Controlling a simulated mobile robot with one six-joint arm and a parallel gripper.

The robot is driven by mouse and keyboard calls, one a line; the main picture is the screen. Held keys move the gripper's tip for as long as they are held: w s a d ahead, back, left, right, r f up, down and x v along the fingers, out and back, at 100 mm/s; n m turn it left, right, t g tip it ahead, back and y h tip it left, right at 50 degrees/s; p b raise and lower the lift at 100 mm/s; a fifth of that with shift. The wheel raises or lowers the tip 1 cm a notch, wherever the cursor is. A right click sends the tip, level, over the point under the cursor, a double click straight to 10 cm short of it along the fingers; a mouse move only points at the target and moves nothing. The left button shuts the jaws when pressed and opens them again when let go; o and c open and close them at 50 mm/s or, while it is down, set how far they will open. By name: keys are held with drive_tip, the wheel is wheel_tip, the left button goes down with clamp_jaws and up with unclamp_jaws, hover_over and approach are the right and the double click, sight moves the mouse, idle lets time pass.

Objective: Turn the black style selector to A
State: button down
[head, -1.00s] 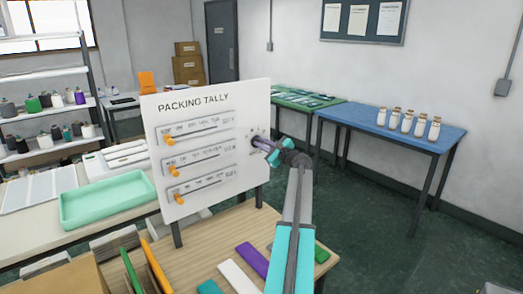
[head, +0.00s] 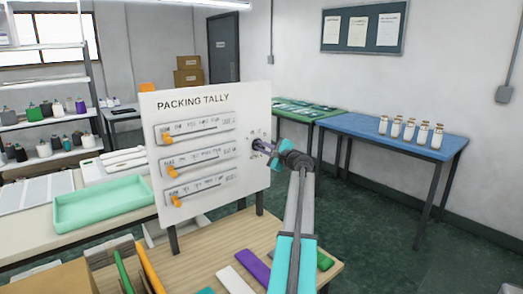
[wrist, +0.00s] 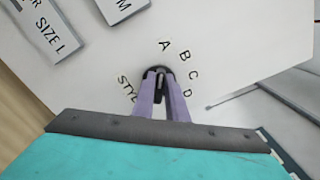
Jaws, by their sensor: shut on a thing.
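The white board (head: 212,100) headed PACKING TALLY stands upright on the wooden table. The black style selector (wrist: 158,71) is a small round knob on the board's right side, with the letters A, B, C and D in an arc around it and the word STYLE, partly covered, at its lower left. My gripper (wrist: 159,77) is shut on the selector, one pale purple finger on each side. In the head view my gripper (head: 262,146) reaches the board from the right. The fingers hide much of the knob, so I cannot tell which letter it points to.
Several orange sliders (head: 168,136) sit in slots on the board's left side. Coloured strips (head: 254,262) lie on the table below. A blue table (head: 350,128) with several bottles stands at the back right. A mint tray (head: 100,207) is at left.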

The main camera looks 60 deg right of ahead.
drive_tip(key=c, duration=1.8)
unclamp_jaws()
drive_tip(key=shift+o, duration=0.2)
drive_tip(key=shift+s, duration=0.15)
drive_tip(key=b+v, duration=0.1)
drive_tip(key=v, duration=1.2)
drive_tip(key=shift+s+b, duration=0.25)
drive_tip(key=shift+b, duration=0.1)
